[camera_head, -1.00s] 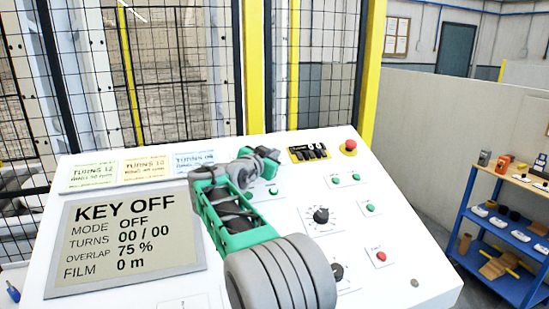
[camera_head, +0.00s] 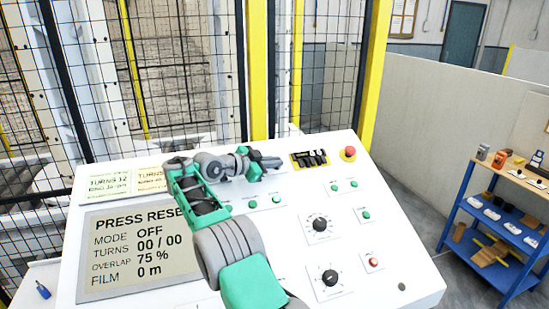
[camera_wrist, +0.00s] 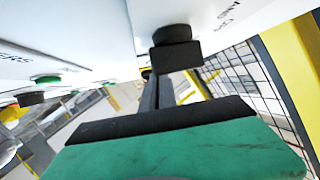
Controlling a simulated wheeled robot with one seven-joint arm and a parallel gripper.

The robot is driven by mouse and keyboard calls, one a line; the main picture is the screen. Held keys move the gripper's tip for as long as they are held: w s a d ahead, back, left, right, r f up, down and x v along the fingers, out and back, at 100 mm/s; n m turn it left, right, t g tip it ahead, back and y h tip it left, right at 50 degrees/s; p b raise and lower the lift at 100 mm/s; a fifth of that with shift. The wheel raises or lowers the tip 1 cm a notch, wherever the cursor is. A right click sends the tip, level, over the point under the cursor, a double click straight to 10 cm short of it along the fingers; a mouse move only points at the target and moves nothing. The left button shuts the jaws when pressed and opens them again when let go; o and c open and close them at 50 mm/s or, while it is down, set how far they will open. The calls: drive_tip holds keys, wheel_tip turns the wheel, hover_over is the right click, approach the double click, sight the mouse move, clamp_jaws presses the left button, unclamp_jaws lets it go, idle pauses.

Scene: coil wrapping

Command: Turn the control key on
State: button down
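The white sloped control panel (camera_head: 300,250) fills the lower middle of the head view. Its display (camera_head: 135,252) reads "PRESS RESE…", with the end covered by my arm, and "MODE OFF" below. My gripper (camera_head: 270,163) is at the panel's upper middle, pointing right, close to the surface. The control key cannot be made out in the head view; my gripper may cover it. In the wrist view, a dark round knob (camera_wrist: 172,33) on the white panel sits right by the dark fingertip (camera_wrist: 177,57). I cannot tell whether the fingers grip it.
A red button (camera_head: 348,153) sits at the panel's top right, beside a black switch block (camera_head: 310,158). Green buttons, two black dials (camera_head: 320,224) and a red button (camera_head: 373,262) lie lower. A mesh fence stands behind; a blue shelf (camera_head: 485,240) stands right.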

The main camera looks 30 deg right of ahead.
drive_tip(key=c, duration=2.1)
unclamp_jaws()
drive_tip(key=o, duration=0.3)
drive_tip(key=shift+d+f, duration=0.1)
drive_tip(key=shift+o, duration=0.6)
drive_tip(key=shift+r, duration=0.2)
